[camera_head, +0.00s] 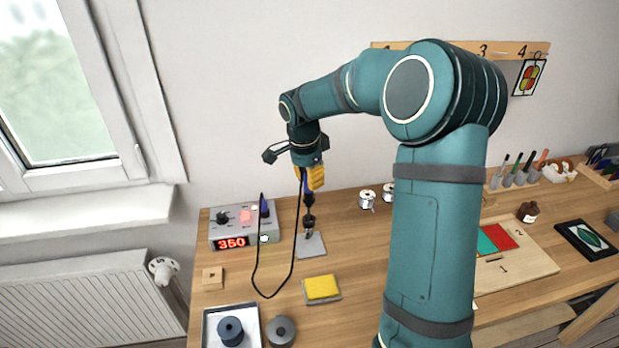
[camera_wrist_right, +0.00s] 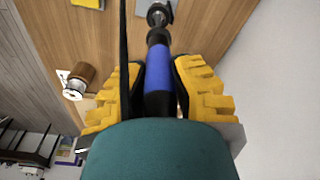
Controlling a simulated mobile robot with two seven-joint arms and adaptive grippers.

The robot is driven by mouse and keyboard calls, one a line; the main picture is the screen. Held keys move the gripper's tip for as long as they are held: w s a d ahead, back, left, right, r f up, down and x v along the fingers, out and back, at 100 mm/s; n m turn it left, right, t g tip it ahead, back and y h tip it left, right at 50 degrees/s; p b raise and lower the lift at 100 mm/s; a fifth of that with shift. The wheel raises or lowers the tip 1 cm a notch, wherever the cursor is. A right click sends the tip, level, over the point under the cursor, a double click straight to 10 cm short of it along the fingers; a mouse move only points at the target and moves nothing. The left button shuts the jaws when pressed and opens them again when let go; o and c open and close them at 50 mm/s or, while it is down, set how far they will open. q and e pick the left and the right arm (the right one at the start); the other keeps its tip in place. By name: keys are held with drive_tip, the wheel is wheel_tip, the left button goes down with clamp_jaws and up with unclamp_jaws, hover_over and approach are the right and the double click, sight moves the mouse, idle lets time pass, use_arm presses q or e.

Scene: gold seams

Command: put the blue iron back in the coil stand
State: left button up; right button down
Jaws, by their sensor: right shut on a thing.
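My right gripper (camera_head: 311,186) points down over the back left of the bench, its yellow fingers shut on the blue iron (camera_head: 308,202). In the right wrist view the iron's blue handle (camera_wrist_right: 158,78) lies between the fingers (camera_wrist_right: 158,85), with a black collar beyond it. The iron is roughly upright, tip down, at the coil stand (camera_head: 311,246), which has a grey base plate and a dark coil. The wrist view shows the coil mouth (camera_wrist_right: 159,13) in line with the iron. How far the tip is inside the coil I cannot tell. My left gripper is out of view.
A black cord (camera_head: 256,272) loops from the grey station (camera_head: 232,224), reading 350, to the iron. The yellow sponge (camera_head: 321,288) lies in front of the stand. Two wire spools (camera_head: 367,199) stand to the right. A tray (camera_head: 248,312) is at front left.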

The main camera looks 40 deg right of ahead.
sight(309, 198)
drive_tip(key=shift+f+b, duration=2.3)
drive_tip(key=shift+f, duration=1.05)
idle(0.8)
drive_tip(key=c, duration=0.9)
unclamp_jaws()
drive_tip(key=shift+o, duration=0.2)
drive_tip(key=o, duration=0.6)
drive_tip(key=shift+r, duration=0.15)
drive_tip(key=shift+r+p, duration=2.65)
drive_tip(key=shift+r, duration=0.75)
